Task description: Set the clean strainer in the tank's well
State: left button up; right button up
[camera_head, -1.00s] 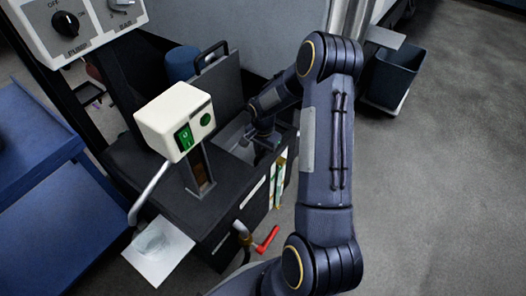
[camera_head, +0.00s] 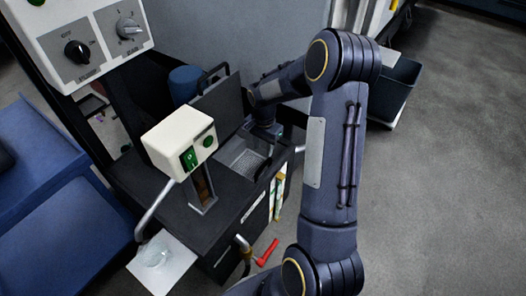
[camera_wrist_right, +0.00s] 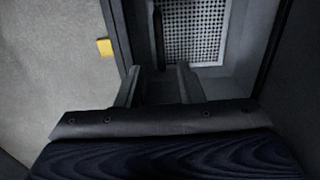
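The tank (camera_head: 150,180) is a dark box with an open well (camera_head: 268,165) in its top. The grey perforated strainer (camera_head: 245,162) lies in the well; its holed plate also shows in the right wrist view (camera_wrist_right: 198,30), framed by the well walls. I cannot tell whether it is fully seated. My right gripper (camera_head: 268,132) is at the well's far right side, partly hidden by its own arm. In the right wrist view the two fingers (camera_wrist_right: 162,85) stand apart, with nothing clearly between them. A dark upright bar (camera_wrist_right: 157,35) shows just beyond them. My left gripper is out of view.
A white pump head (camera_head: 180,140) with a green switch stands beside the well. The raised dark lid (camera_head: 220,108) is behind it. A red lever (camera_head: 268,252) sticks out in front. A white sheet (camera_head: 172,275) lies at the near corner. A bin (camera_head: 395,90) stands right.

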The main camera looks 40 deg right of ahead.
jog(key=s+a+r+n+t+y, duration=0.1)
jog(key=s+a+r+n, duration=0.25)
jog(key=r, duration=0.35)
jog(key=s+a+r+n+t, duration=0.2)
jog(key=s+a+r, duration=0.3)
jog(key=r, duration=0.2)
jog(key=s+a+r+n+t+y, duration=0.2)
jog(key=s+a+r+n, duration=0.1)
jog(key=s+a+n, duration=0.4)
jog(key=s+a, duration=0.3)
jog(key=s, duration=0.3)
jog(key=shift+s+r+n+t+y, duration=0.2)
jog(key=shift+n+t+y, duration=0.1)
jog(key=shift+n+y, duration=0.1)
jog(key=shift+a, duration=0.1)
notch_tip(320, 180, up, 29)
jog(key=p, duration=2.9)
jog(key=shift+r, duration=0.15)
